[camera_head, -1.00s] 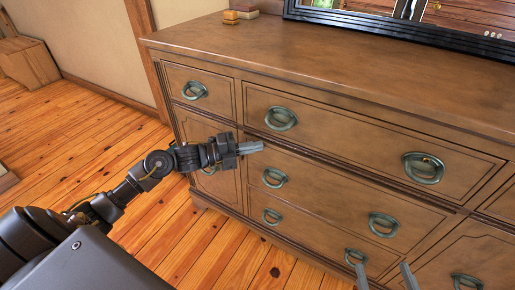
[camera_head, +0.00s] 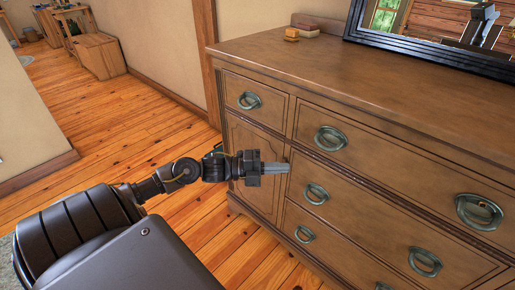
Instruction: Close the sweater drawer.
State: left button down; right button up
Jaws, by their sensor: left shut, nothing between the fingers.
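The wooden dresser (camera_head: 360,54) fills the right of the head view, with drawers and green-bronze ring handles. Its top row shows a small left drawer (camera_head: 273,107) and a wide drawer (camera_head: 385,159); a middle wide drawer (camera_head: 365,213) and a lower one (camera_head: 335,258) lie below. All visible fronts look about flush; I cannot tell which is the sweater drawer. My left gripper (camera_head: 284,168) is shut and empty, its fingers pointing right in front of the dresser near the middle drawer's left end. Contact is unclear. My right gripper is out of view.
A black-framed mirror (camera_head: 420,57) and small stacked blocks (camera_head: 291,34) sit on the dresser top. A wall edge (camera_head: 25,120) stands at the left. A wooden box (camera_head: 98,57) stands farther back. The plank floor (camera_head: 120,140) left of the dresser is clear.

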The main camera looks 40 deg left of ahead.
pick_arm(q)
jog(key=v, duration=0.6)
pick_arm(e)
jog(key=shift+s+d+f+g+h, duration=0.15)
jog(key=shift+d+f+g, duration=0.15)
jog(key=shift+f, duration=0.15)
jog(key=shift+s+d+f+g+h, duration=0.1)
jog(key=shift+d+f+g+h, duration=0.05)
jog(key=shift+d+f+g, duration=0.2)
pick_arm(q)
jog(key=shift+a, duration=0.1)
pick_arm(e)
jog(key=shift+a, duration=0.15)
